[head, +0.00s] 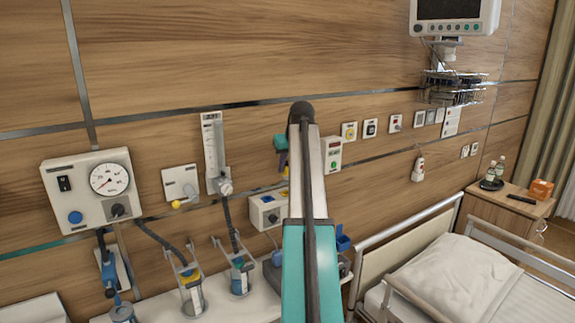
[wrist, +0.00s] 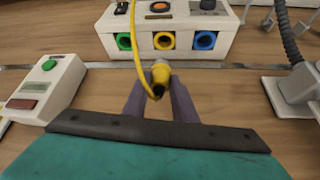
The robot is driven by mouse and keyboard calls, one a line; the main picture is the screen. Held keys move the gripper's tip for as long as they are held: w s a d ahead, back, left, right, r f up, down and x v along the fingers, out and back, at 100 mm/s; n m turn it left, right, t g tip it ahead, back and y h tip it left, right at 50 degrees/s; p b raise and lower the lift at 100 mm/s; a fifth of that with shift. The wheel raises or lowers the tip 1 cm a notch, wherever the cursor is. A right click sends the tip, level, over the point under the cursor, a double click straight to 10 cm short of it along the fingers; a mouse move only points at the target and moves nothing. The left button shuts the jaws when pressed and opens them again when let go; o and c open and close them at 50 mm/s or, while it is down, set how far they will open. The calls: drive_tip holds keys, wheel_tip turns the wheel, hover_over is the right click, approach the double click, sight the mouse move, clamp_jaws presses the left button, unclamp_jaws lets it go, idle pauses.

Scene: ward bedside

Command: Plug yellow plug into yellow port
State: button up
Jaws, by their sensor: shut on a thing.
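My gripper (wrist: 160,88) is shut on the yellow plug (wrist: 160,72), seen in the wrist view between two purple-grey fingers. A yellow cable (wrist: 134,45) loops up from the plug's dark rear end. The yellow port (wrist: 164,40) is the middle socket on a white wall box (wrist: 184,52), between a green port (wrist: 125,41) and a blue port (wrist: 205,40). The plug shows just below the yellow port, outside it and roughly in line sideways; the depth gap is hard to tell. In the head view my gripper (head: 283,165) is partly hidden behind my arm, above the white box (head: 258,217).
A white box with a green button (wrist: 48,82) is on the wall at left in the wrist view. A wall fitting with a grey hose (wrist: 292,85) is at right. A bed (head: 450,270) stands at right in the head view.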

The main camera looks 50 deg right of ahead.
sight(287, 178)
drive_tip(key=shift+f+b, duration=1.05)
drive_tip(key=shift+f, duration=1.15)
drive_tip(key=shift+f+p, duration=0.3)
drive_tip(key=shift+p, duration=0.2)
idle(1.1)
drive_tip(key=shift+f, duration=1.05)
idle(3.1)
